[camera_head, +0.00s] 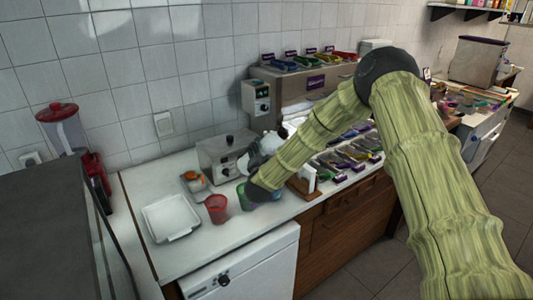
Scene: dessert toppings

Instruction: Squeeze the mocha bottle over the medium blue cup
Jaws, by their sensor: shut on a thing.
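A red cup (216,209) stands upright further left.
A white square tray (170,218) and an orange-topped small container (194,182) are on the left of the counter. A grey machine (219,156) stands behind the cups. Topping trays (345,160) lie right of my forearm. A red blender (68,135) is far left.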

